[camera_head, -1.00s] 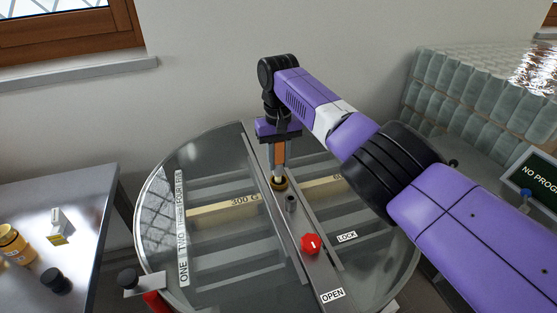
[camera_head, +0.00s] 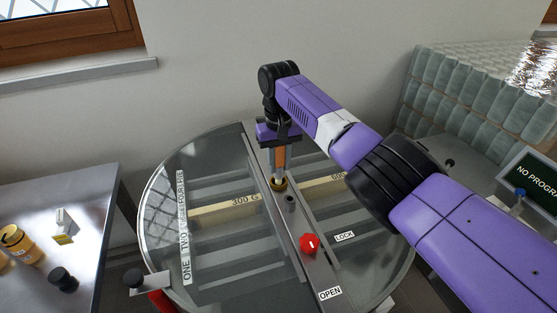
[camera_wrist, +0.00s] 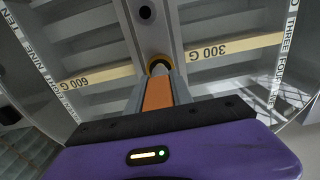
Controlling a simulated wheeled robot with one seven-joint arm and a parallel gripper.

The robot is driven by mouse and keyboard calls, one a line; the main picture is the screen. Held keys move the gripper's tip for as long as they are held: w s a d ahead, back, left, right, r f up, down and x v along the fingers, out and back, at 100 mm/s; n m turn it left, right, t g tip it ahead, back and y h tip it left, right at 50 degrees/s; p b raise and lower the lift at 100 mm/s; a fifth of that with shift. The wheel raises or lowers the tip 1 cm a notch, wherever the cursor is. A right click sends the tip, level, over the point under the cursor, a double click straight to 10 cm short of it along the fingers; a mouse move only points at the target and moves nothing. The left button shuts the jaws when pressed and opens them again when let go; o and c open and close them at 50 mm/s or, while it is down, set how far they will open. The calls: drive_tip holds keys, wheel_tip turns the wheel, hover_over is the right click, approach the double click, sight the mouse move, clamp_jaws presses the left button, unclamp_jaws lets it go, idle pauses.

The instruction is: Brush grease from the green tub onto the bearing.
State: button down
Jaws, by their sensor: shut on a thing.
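My gripper (camera_head: 279,170) points down over the middle of the round glass-topped lid, shut on an orange-handled tool (camera_head: 281,156). The tool looks like the brush, but its bristles are hidden. The orange handle also shows between the fingers in the wrist view (camera_wrist: 158,95). A brass-coloured ring with a dark centre, seemingly the bearing (camera_head: 278,186), sits on the metal bar right below the fingertips. It also shows in the wrist view (camera_wrist: 160,60). I cannot tell whether the tool touches it. No green tub is visible.
A steel table (camera_head: 85,215) at left holds a yellow jar (camera_head: 22,247), a small white-and-yellow box (camera_head: 63,226) and a black knob-like object (camera_head: 63,280). A screen stands at right (camera_head: 530,182).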

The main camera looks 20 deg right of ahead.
drive_tip(key=shift+s+p, duration=0.4)
drive_tip(key=shift+p, duration=0.45)
drive_tip(key=shift+w+b, duration=0.85)
drive_tip(key=shift+b, duration=1.4)
drive_tip(key=shift+s+p, duration=0.85)
drive_tip(key=shift+p, duration=1.65)
drive_tip(key=shift+w+b, duration=0.8)
drive_tip(key=shift+b, duration=1.5)
drive_tip(key=shift+s+p, duration=0.65)
drive_tip(key=shift+p, duration=1.4)
